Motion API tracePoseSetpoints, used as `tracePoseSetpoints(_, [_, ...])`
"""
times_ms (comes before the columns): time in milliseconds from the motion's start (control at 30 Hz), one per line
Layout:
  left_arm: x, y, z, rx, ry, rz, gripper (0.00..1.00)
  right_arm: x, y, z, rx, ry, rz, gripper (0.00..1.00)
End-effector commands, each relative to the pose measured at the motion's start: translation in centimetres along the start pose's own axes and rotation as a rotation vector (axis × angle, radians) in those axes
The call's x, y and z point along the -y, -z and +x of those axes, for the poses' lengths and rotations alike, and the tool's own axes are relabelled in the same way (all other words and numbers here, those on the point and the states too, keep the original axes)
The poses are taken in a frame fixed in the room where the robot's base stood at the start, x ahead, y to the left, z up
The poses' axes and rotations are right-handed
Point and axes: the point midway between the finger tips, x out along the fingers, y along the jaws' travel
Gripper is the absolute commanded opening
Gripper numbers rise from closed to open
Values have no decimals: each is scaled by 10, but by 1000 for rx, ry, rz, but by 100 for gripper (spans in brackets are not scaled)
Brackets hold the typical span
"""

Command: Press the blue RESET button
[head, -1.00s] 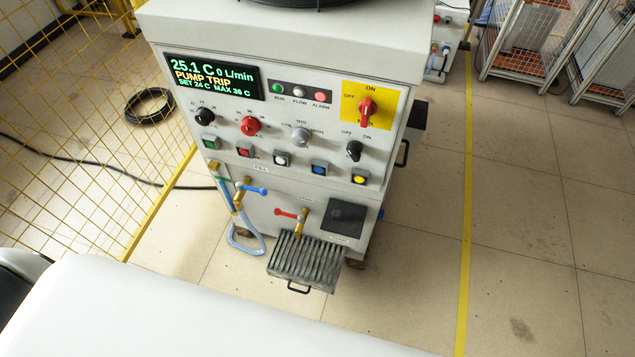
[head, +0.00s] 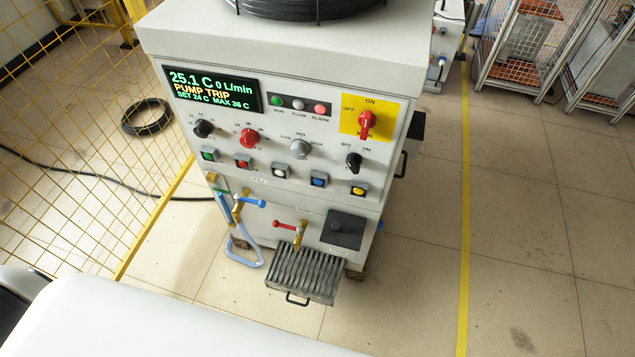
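The display (head: 212,90) reads 25.1 C, 0 L/min, PUMP TRIP, SET 24 C, MAX 36 C. The red alarm lamp (head: 319,109) is at the right of the lamp row. Neither of my grippers shows in the head view.
Black, red and grey knobs and a red main switch (head: 366,124) surround the buttons. Below are blue- and red-handled valves and a protruding slatted tray (head: 304,275). A yellow mesh fence (head: 75,130) stands left. Floor right of the cabinet is clear up to the yellow line (head: 465,200).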

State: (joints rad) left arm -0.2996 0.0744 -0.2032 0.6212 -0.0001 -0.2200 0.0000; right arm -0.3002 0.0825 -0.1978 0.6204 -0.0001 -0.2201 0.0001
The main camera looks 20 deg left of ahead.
Motion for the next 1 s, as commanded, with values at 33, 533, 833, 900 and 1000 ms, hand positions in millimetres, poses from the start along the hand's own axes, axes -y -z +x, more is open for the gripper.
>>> tracePoseSetpoints(33, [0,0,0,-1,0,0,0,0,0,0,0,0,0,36])
tracePoseSetpoints(533, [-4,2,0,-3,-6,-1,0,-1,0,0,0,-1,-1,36])
tracePoseSetpoints(833, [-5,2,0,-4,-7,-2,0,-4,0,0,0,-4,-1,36])
tracePoseSetpoints(900, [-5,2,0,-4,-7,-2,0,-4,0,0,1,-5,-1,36])
tracePoseSetpoints(1000, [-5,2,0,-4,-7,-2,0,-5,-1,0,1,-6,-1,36])
